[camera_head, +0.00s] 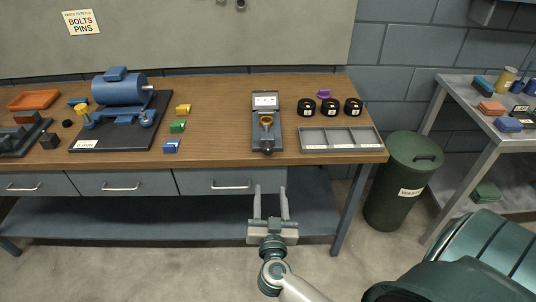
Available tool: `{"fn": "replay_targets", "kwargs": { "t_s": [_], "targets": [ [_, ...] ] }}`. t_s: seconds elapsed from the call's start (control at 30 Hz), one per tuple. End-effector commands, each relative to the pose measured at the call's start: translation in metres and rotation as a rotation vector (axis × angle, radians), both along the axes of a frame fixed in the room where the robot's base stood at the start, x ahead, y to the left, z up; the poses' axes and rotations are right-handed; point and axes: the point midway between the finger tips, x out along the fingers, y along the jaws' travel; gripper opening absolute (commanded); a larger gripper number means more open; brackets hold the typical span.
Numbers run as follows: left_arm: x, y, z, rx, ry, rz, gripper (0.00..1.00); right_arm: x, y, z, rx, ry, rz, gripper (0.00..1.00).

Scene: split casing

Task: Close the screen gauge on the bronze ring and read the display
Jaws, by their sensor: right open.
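The screen gauge (276,137) stands on the workbench right of centre, a dark upright-lying body with a white display (265,101) at its far end. The marks on the display are too small to read. My left gripper is not in view.
A grey compartment tray (340,149) and several black rings (330,107) lie right of the gauge. A blue motor (119,90) on a dark base, coloured blocks (177,127) and an orange tray (34,99) are left. A green waste bin (402,185) stands beside the bench.

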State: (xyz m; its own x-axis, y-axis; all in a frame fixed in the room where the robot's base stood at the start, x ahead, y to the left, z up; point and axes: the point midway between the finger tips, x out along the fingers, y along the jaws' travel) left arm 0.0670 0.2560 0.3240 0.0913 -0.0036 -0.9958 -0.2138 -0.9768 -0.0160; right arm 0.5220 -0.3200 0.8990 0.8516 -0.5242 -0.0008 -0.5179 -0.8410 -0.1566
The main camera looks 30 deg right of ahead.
Motion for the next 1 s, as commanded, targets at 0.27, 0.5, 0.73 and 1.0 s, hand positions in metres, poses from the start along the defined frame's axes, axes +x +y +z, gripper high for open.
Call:
{"fn": "replay_targets", "kwargs": {
  "t_s": [0.27, 0.5, 0.73, 1.0],
  "targets": [
    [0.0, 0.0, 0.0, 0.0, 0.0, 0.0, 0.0, 0.0, 0.0, 0.0, 0.0, 0.0, 0.001, 0.47],
    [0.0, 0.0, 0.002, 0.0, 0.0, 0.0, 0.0, 0.008, -0.004, 0.001, -0.002, -0.001, 0.002, 0.47],
    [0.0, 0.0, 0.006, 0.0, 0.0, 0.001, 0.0, 0.031, -0.018, 0.002, -0.003, -0.002, 0.002, 0.47],
    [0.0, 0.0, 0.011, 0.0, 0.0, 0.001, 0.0, 0.072, -0.043, 0.002, -0.003, -0.002, 0.002, 0.47]
  ]
}}
